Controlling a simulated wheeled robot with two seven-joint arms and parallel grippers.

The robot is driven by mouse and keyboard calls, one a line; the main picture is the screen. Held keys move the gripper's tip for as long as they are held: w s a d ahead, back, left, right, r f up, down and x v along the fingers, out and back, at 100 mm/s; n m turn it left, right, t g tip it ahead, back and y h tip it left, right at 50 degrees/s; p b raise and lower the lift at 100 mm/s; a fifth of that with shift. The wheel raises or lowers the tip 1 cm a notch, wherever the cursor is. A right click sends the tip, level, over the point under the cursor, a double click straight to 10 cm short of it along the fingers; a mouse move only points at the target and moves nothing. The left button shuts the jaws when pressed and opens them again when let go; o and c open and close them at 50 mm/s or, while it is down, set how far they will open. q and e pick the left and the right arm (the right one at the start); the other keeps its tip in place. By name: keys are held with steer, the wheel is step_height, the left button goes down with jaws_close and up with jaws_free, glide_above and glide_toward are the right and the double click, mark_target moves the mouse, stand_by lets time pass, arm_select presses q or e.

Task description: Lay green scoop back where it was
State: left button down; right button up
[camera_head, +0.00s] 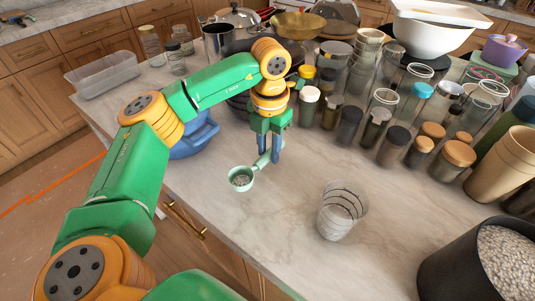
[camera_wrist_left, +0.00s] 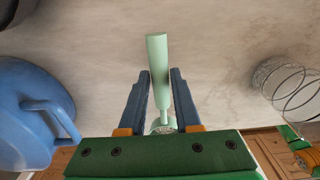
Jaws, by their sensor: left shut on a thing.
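The pale green scoop (camera_head: 241,178) is in my left gripper (camera_head: 269,158), near the front edge of the counter. Its round cup points toward the edge and shows pale, grainy contents. In the left wrist view the scoop's handle (camera_wrist_left: 157,65) runs between the two blue fingers of my left gripper (camera_wrist_left: 160,85), which is shut on it. The cup is mostly hidden there behind the gripper body. I cannot tell whether the scoop touches the counter or hangs just above it. My right gripper is in neither view.
A clear glass (camera_head: 342,211) with dark rings stands to the right on bare counter. A blue jug (camera_head: 195,137) is behind my left arm. Several jars (camera_head: 308,104) crowd the back right. A black bin of white grains (camera_head: 462,264) stands front right. The front middle is clear.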

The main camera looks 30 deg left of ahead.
mark_target(269, 151)
arm_select(q)
step_height(269, 151, down, 3)
steer(key=shift+r+p, duration=0.15)
steer(key=shift+p, duration=0.5)
steer(key=shift+f, duration=0.3)
steer(key=shift+w+f+b, duration=0.1)
steer(key=shift+f+b, duration=0.35)
steer(key=c, duration=0.6)
jaws_free()
steer(key=shift+r, duration=0.1)
step_height(269, 151, up, 9)
steer(key=shift+d+r+b, duration=0.1)
steer(key=shift+b, duration=0.35)
step_height(269, 151, up, 4)
steer(key=shift+f+p, duration=0.2)
steer(key=shift+p, duration=0.3)
